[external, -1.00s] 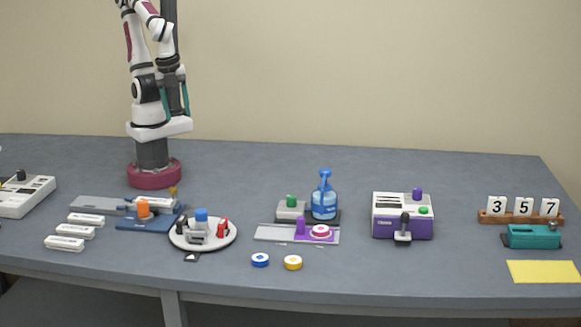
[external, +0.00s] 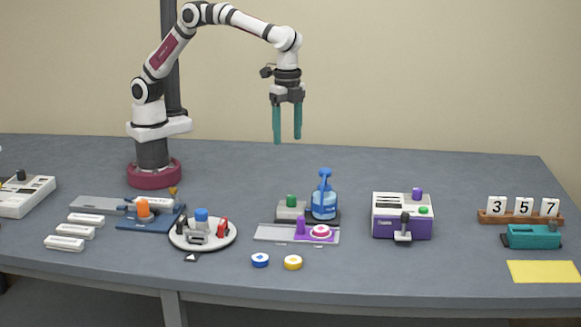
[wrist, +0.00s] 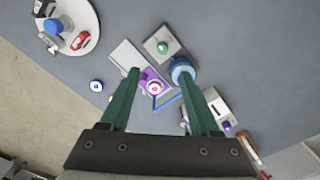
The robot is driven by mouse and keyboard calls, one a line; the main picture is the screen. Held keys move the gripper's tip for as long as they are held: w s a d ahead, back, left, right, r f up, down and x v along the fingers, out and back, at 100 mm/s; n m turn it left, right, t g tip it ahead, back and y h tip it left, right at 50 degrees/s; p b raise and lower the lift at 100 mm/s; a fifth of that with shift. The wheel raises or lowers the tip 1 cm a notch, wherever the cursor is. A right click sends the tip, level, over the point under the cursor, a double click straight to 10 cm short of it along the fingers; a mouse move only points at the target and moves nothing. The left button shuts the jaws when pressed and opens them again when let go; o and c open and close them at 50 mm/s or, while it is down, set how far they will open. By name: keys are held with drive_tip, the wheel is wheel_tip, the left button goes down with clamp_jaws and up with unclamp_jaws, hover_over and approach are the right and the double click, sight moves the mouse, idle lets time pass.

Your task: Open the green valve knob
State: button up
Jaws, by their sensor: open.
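A green knob (external: 291,201) stands on top of a small grey box (external: 289,213) beside a blue pump bottle (external: 324,204). It also shows in the wrist view (wrist: 162,47), on its grey box, beyond the fingertips. My gripper (external: 287,138) points down with its two teal fingers apart and nothing between them. It is well above the table, over the area of the grey box, touching nothing. In the wrist view the open gripper (wrist: 158,73) frames a purple fixture with a pink ring (wrist: 155,87).
A purple-white machine (external: 402,222) with a smaller green knob (external: 424,210) stands to the right. A round white tray (external: 230,240) with small parts is to the left. The table behind the grey box is clear.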

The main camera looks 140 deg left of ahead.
sight(291, 196)
drive_tip(key=f, duration=1.6)
drive_tip(key=shift+w+a+f, duration=0.2)
drive_tip(key=shift+w+a, duration=0.15)
clamp_jaws()
